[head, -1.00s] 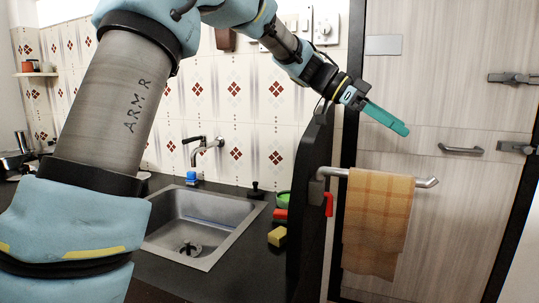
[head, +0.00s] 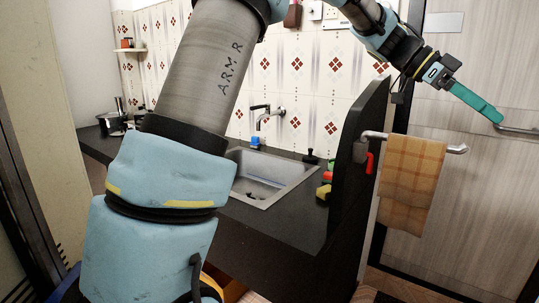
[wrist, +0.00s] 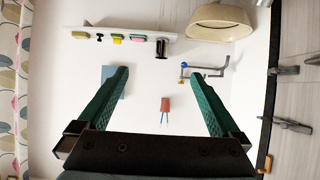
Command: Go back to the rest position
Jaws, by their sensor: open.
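My gripper (head: 478,102) is at the upper right of the head view, with green fingers seen from the side. It is in front of the pale panelled door and above and right of the towel rail. In the wrist view my gripper (wrist: 160,75) shows two green fingers spread apart with nothing between them.
A checked orange towel (head: 410,180) hangs on a rail beside a dark upright panel (head: 352,170). A sink (head: 265,185) is set in the dark counter (head: 265,240). The wrist view shows a shelf (wrist: 125,33) and a beige shade-like object (wrist: 218,24).

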